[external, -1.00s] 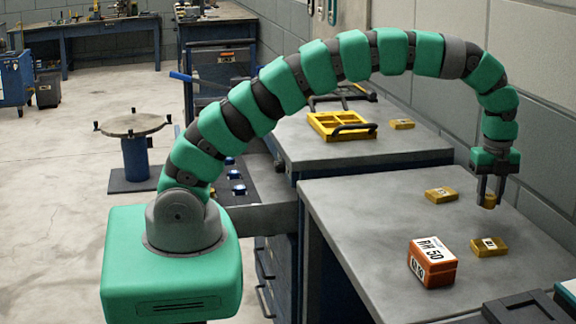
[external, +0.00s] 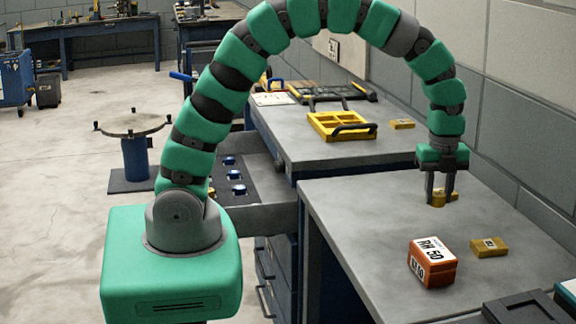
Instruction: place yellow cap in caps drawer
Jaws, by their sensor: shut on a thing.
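My gripper (external: 440,198) points down over the near grey bench and is shut on the yellow cap (external: 438,199), a small dark-yellow piece between its fingers. The fingers hide part of it, and I cannot tell its exact height above the bench.
An orange labelled box (external: 432,265) and another yellow block (external: 489,247) stand on the near bench (external: 350,215). A yellow tray frame (external: 335,124) and a small yellow block (external: 402,124) lie on the farther bench. A round-topped stand (external: 135,150) is left of the drawer.

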